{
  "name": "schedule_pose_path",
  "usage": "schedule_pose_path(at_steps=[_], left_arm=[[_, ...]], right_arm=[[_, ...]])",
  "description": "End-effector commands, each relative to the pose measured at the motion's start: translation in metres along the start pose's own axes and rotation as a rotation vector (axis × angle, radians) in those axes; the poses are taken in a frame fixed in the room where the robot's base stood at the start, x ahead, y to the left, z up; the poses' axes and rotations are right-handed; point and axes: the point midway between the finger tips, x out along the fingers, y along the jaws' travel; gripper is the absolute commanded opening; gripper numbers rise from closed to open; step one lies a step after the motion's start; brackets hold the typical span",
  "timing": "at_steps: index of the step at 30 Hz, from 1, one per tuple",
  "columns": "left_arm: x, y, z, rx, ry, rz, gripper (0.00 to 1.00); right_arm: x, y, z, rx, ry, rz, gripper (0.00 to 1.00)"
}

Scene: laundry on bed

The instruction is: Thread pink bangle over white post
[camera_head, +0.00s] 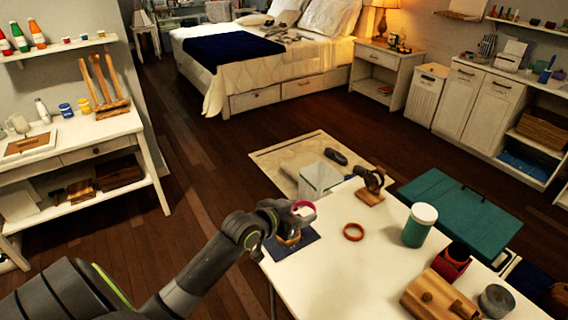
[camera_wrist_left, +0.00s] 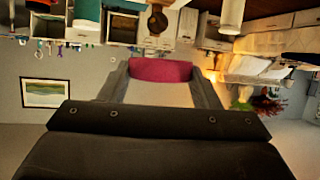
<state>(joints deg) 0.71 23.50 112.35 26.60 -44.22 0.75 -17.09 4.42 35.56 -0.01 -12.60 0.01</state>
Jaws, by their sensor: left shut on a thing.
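The pink bangle (camera_head: 304,204) is held between the fingertips of my left gripper (camera_head: 290,212), above the table's left corner. It also shows as a dark pink band (camera_wrist_left: 160,70) between the fingers in the left wrist view. A wooden base (camera_head: 289,240) stands on a dark blue mat (camera_head: 293,247) just below the gripper. The white post is mostly hidden by the gripper in the head view. A white upright (camera_wrist_left: 232,15) at the top of the wrist view looks like the post, apart from the bangle. My right gripper is out of view.

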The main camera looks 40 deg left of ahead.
Motion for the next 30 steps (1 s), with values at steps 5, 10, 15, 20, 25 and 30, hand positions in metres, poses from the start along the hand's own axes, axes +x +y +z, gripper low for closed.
schedule_pose_path(at_steps=[5,10,15,20,25,30], left_arm=[[0.012,-0.044,-0.031,-0.022,0.004,-0.093,0.36],[0.020,-0.072,-0.039,-0.031,0.011,-0.147,0.36],[0.024,-0.083,-0.040,-0.036,0.016,-0.168,0.36],[0.026,-0.084,-0.035,-0.036,0.016,-0.170,0.36],[0.030,-0.084,-0.025,-0.035,0.016,-0.169,0.36],[0.035,-0.084,-0.013,-0.035,0.015,-0.169,0.36]], right_arm=[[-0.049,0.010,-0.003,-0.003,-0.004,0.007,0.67],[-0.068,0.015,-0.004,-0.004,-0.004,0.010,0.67],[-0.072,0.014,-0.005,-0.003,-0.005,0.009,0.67],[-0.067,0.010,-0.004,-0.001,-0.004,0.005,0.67],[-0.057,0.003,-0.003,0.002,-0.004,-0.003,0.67],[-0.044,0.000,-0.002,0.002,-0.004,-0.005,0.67]])
